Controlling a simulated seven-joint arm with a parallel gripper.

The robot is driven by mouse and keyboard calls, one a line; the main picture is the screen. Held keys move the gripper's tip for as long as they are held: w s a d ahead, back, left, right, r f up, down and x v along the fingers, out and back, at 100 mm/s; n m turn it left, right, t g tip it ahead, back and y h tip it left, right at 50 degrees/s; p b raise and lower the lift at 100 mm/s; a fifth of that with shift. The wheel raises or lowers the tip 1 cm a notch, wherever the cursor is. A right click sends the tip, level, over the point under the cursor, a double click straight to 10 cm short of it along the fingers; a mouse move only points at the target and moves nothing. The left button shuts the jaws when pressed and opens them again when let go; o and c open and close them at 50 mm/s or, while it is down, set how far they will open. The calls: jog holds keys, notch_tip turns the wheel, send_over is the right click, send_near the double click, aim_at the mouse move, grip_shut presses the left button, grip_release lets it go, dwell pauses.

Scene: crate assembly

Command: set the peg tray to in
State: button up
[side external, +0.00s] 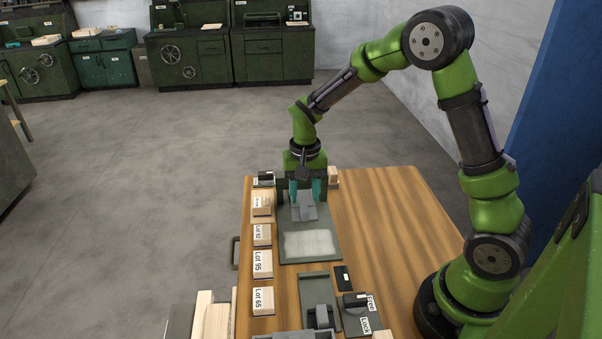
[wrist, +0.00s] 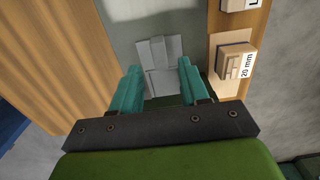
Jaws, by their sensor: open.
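My gripper (side external: 305,193) has two teal fingers, set apart, and points down over the far end of the wooden table. In the wrist view its fingers (wrist: 157,88) are open. A light grey stepped piece (side external: 304,210) sits at the far end of a grey plate, just below and between the fingers. It also shows between the fingertips in the wrist view (wrist: 158,56); I cannot tell whether they touch it. No label marks any part as the peg tray, so I cannot tell which it is. A grey tray-like fixture (side external: 317,286) with a grey block lies near the front.
The grey plate (side external: 328,256) has a pale patch. Labelled wooden blocks, including Lot 95 (side external: 263,264) and a 20 mm block (wrist: 235,63), line the left edge. A dark lever unit (side external: 354,301) with Free and Lock labels stands at the front. The table's right side (side external: 388,225) is clear.

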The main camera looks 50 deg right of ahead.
notch_tip(320, 180, up, 13)
jog(key=shift+r, duration=0.2)
dwell(0.3)
jog(key=s+a+r+n+t+y, duration=0.1)
jog(key=s+a+r+n+t, duration=0.1)
jog(key=s, duration=0.6)
jog(key=s+a+r+n+t+y, duration=0.1)
jog(key=s+a+r+n+t, duration=0.2)
jog(key=s, duration=0.6)
jog(key=shift+a+t, duration=1.1)
